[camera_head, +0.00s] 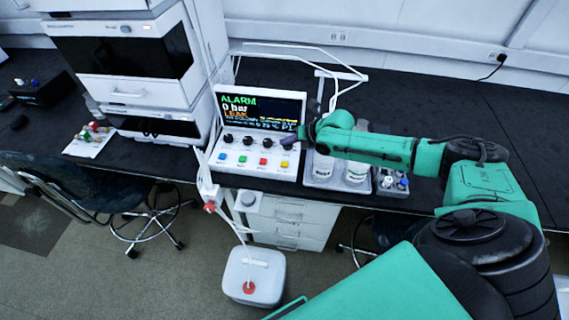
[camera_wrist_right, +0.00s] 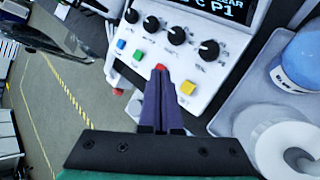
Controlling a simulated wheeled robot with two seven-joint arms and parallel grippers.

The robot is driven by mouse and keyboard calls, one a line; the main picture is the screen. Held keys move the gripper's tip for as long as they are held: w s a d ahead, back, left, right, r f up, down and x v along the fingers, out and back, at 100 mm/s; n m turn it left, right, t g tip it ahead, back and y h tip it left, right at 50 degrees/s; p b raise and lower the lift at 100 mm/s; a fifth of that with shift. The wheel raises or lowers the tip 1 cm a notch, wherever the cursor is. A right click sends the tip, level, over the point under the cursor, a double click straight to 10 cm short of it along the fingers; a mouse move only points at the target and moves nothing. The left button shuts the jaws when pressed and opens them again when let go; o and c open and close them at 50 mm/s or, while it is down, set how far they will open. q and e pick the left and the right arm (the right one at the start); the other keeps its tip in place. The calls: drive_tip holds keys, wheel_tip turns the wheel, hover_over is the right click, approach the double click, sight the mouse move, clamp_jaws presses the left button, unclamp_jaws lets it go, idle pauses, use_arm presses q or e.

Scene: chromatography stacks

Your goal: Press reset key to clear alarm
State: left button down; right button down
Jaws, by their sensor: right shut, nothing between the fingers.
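The control unit (camera_head: 255,135) stands on the black bench, its screen (camera_head: 262,108) reading ALARM, 0 bar and LEAK. Below a row of black knobs it has a blue key (camera_head: 222,157), a green key (camera_head: 242,159), a red key (camera_head: 263,161) and a yellow key (camera_head: 285,163). The key labels are too small to read. My right gripper (camera_head: 290,141) is shut and empty in front of the panel's right side. In the right wrist view its fingertips (camera_wrist_right: 160,72) overlap the lower part of the red key (camera_wrist_right: 161,66); contact cannot be told. The yellow key (camera_wrist_right: 187,88) is just right of the fingers. My left gripper is out of view.
The instrument stack (camera_head: 130,60) stands to the left. A white jug (camera_head: 252,280) with tubing is on the floor. The bench at the right rear is clear.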

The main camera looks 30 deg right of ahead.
sight(287, 165)
wheel_tip(287, 165, down, 8)
drive_tip(key=b, duration=0.6)
drive_tip(key=shift+f, duration=0.15)
drive_tip(key=shift+f+b, duration=0.35)
drive_tip(key=shift+b, duration=0.15)
idle(1.3)
drive_tip(key=shift+f+b, duration=0.35)
drive_tip(key=shift+b, duration=0.15)
drive_tip(key=shift+f+b, duration=0.55)
drive_tip(key=shift+b, duration=0.05)
idle(0.5)
idle(0.3)
drive_tip(key=shift+r+p, duration=0.65)
drive_tip(key=shift+r, duration=0.3)
drive_tip(key=shift+r, duration=0.1)
